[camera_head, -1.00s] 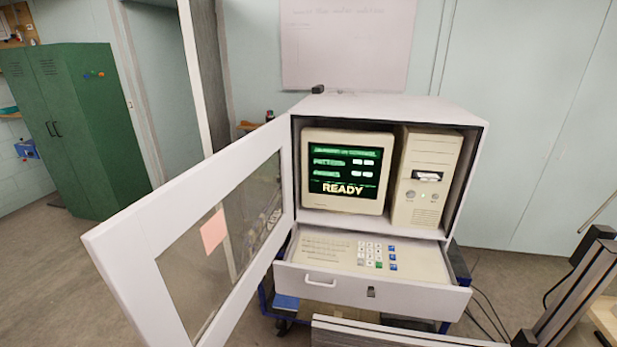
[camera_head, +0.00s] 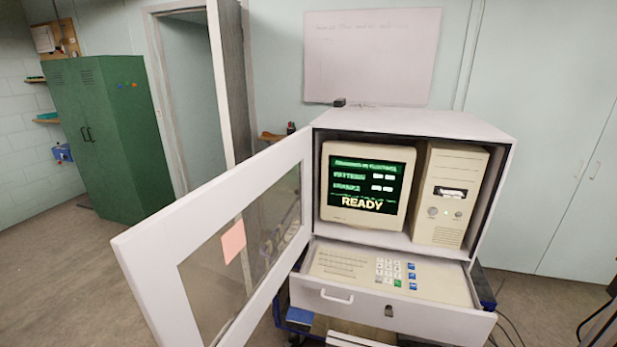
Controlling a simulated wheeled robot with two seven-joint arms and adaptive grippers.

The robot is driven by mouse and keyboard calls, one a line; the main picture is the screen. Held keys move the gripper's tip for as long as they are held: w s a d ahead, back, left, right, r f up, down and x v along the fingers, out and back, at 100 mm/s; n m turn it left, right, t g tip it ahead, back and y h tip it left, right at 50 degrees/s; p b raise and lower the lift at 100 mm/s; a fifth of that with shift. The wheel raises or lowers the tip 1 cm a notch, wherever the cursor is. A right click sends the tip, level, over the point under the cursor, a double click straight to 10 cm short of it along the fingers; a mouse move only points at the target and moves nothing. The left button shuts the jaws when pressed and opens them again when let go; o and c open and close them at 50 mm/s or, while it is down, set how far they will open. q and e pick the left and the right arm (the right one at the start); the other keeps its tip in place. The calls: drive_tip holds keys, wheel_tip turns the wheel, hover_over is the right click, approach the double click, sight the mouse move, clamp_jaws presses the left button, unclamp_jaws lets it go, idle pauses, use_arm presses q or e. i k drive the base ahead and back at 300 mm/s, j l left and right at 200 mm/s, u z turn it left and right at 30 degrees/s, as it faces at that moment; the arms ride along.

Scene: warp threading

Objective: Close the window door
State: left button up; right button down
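The window door (camera_head: 150,242) is a white frame with a clear pane and a pink note (camera_head: 233,242) on it. It stands wide open, swung out to the left and toward me from the left edge of the white cabinet (camera_head: 420,122). Inside the cabinet are a monitor (camera_head: 366,187) showing READY and a beige computer tower (camera_head: 447,195). Below them a drawer (camera_head: 390,308) with a keypad panel is pulled out. Neither of my grippers is in view.
The open drawer sticks out at the front of the cabinet, close to the door's hinge side. A green locker (camera_head: 105,135) stands at the back left. A whiteboard (camera_head: 370,55) hangs behind. Floor at the left is free.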

sight(148, 253)
drive_tip(key=i+j+z, duration=0.2)
drive_tip(key=j+z, duration=0.25)
drive_tip(key=j, duration=0.65)
drive_tip(key=j+z, duration=0.5)
drive_tip(key=j, duration=0.6)
